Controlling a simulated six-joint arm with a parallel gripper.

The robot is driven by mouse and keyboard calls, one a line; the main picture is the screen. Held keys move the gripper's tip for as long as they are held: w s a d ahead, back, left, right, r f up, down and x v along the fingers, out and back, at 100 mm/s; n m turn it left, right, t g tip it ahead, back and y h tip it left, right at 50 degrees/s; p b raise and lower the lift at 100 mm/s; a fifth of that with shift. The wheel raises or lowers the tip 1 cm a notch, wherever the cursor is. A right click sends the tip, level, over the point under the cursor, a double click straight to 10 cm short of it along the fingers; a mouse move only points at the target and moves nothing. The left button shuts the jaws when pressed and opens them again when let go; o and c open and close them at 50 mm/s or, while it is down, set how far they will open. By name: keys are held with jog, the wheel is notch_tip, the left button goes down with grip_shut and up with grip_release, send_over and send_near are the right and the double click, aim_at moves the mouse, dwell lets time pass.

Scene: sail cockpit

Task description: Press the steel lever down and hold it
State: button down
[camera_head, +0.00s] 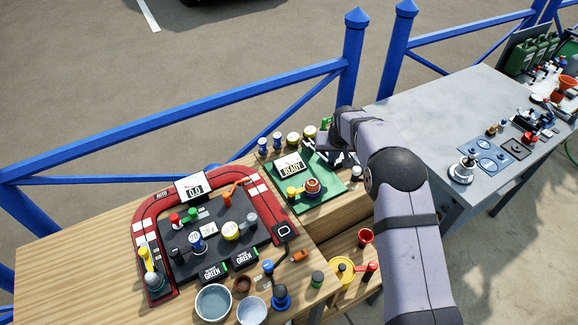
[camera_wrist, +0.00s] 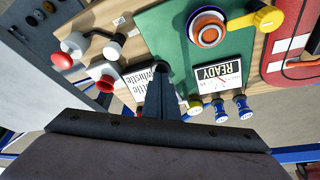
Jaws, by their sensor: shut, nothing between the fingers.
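My gripper (camera_head: 338,157) is at the far right corner of the green panel (camera_head: 325,177), its fingers closed together and empty. In the wrist view its fingers (camera_wrist: 164,100) point at the panel edge, beside a white card (camera_wrist: 140,88) with "whistle" lettering. A small dark curved part (camera_wrist: 161,67) shows just beyond the fingertips. I cannot tell whether it belongs to the steel lever or whether the fingers touch it. No steel lever is clearly seen in either view; my fingers and wrist hide part of this spot.
The panel also carries a READY display (camera_head: 290,168) and an orange-ringed knob (camera_head: 313,187) with a yellow arm (camera_wrist: 268,18). Red-capped (camera_wrist: 62,60) and white-capped parts stand close beside the fingers. Blue posts (camera_wrist: 220,111) stand near. A blue railing (camera_head: 180,125) runs behind the wooden bench.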

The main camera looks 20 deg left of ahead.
jog(key=shift+f+b, duration=0.9)
jog(key=shift+f, duration=0.4)
dwell(0.7)
notch_tip(320, 180, up, 10)
jog(key=p, duration=0.5)
jog(key=shift+p, duration=0.35)
dwell(0.4)
dwell(0.4)
